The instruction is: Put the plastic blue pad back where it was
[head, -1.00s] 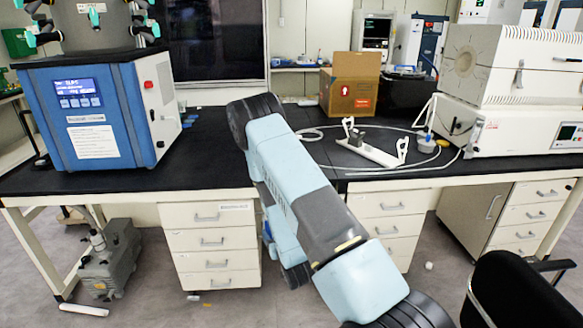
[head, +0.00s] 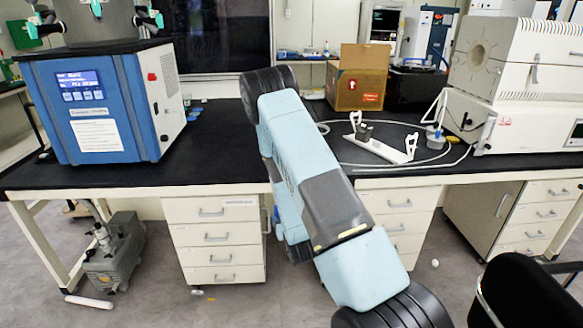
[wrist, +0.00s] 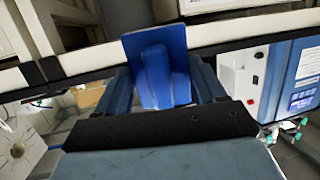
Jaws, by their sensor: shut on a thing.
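The plastic blue pad (wrist: 156,66) is in my gripper (wrist: 162,82) in the wrist view. It is a flat, saturated blue plate with a raised middle. A dark blue finger stands on each side of it, and the gripper is shut on it. In the head view my arm runs across the middle in front of the bench. My gripper and the pad cannot be made out clearly there. Several small blue pieces (head: 193,113) lie on the black bench top (head: 222,150), just right of the blue and white freeze dryer (head: 95,110).
A cardboard box (head: 357,80), a white stand (head: 380,148) and looped tubing stand right of my arm on the bench. A white furnace (head: 520,90) is at far right. A black chair (head: 520,290) is at lower right. Drawers (head: 213,240) sit below the bench.

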